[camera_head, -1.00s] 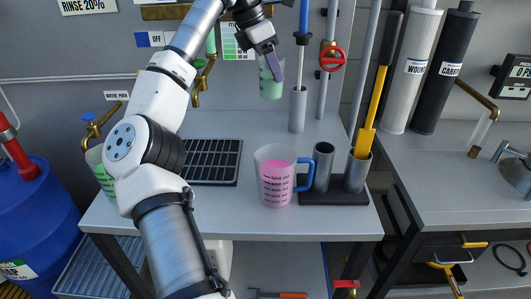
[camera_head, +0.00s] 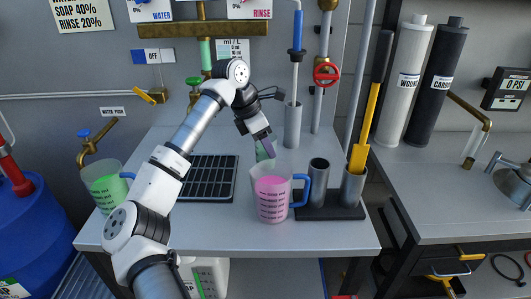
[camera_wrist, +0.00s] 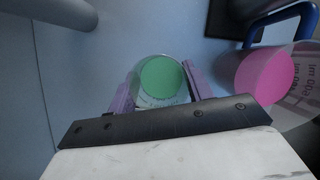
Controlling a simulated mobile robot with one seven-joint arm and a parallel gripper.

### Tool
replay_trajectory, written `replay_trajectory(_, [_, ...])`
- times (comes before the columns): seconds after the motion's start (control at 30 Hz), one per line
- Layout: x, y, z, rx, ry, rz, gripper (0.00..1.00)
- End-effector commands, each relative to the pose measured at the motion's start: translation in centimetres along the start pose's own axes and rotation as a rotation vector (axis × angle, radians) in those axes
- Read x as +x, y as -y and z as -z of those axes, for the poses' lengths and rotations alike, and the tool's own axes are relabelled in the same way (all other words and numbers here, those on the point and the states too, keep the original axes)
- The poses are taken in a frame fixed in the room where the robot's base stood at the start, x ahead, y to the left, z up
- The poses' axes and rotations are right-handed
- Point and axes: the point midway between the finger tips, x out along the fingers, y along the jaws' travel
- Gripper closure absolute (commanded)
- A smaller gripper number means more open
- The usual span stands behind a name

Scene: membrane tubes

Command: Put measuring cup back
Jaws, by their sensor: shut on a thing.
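My gripper (camera_head: 268,147) is shut on a small clear measuring cup (camera_head: 259,154) with green liquid. In the head view the cup is just behind the pink-filled jug, which hides its lower part. In the wrist view the cup (camera_wrist: 160,80) sits between the two purple fingers (camera_wrist: 160,88), seen from above, with its green liquid inside. I cannot tell whether its base touches the bench.
The clear jug (camera_head: 271,207) of pink liquid, with a blue handle, is close to the cup. A black base (camera_head: 330,212) with metal cylinders stands to its right. A black grid tray (camera_head: 208,178) lies left. A jug of green liquid (camera_head: 108,194) stands at the bench's left end.

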Motion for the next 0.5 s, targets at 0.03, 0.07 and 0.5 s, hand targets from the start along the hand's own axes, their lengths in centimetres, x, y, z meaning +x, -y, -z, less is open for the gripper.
replay_trajectory(0.03, [0.4,0.0,0.2,0.0,0.001,0.001,0.79])
replay_trajectory(0.07, [0.7,0.0,0.3,0.0,0.001,0.002,0.79])
replay_trajectory(0.5, [3.4,0.0,1.4,0.001,0.0,0.001,0.79])
